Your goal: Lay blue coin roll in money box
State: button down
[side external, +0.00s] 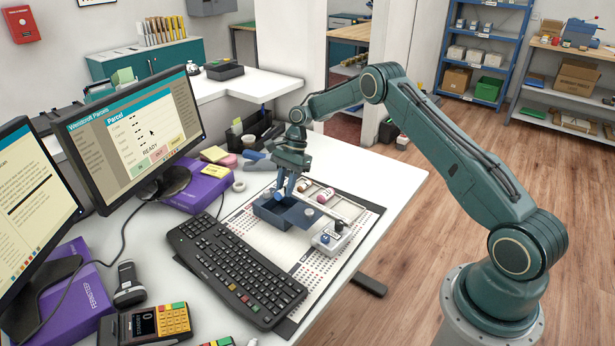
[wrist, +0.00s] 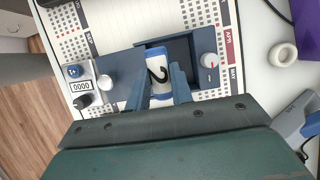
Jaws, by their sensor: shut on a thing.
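The blue coin roll (wrist: 158,75), white with a blue end and a black "2", is between the fingers of my gripper (wrist: 160,80) in the wrist view. My gripper is shut on it. In the side view, my gripper (side external: 287,188) points down over the blue money box (side external: 268,217), with the roll's blue end (side external: 281,197) between the fingers. In the wrist view, the money box (wrist: 121,66) has an open dark compartment (wrist: 190,48) behind and right of the roll. The roll overlaps the compartment's left edge in this view. I cannot tell its height above the box.
A white device (side external: 328,238) with a black knob stands near the box; it shows in the wrist view (wrist: 78,87) too. A keyboard (side external: 236,268) lies left of the calendar mat (side external: 262,240). Small white items (side external: 324,195) lie behind the box. A tape ring (wrist: 284,54) is at right.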

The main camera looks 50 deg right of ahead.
jog(key=shift+f, duration=1.9)
jog(key=c, duration=1.1)
grip_release()
jog(key=shift+c, duration=0.2)
jog(key=v, duration=1.3)
jog(key=shift+d+r, duration=0.15)
jog(key=shift+r, duration=0.1)
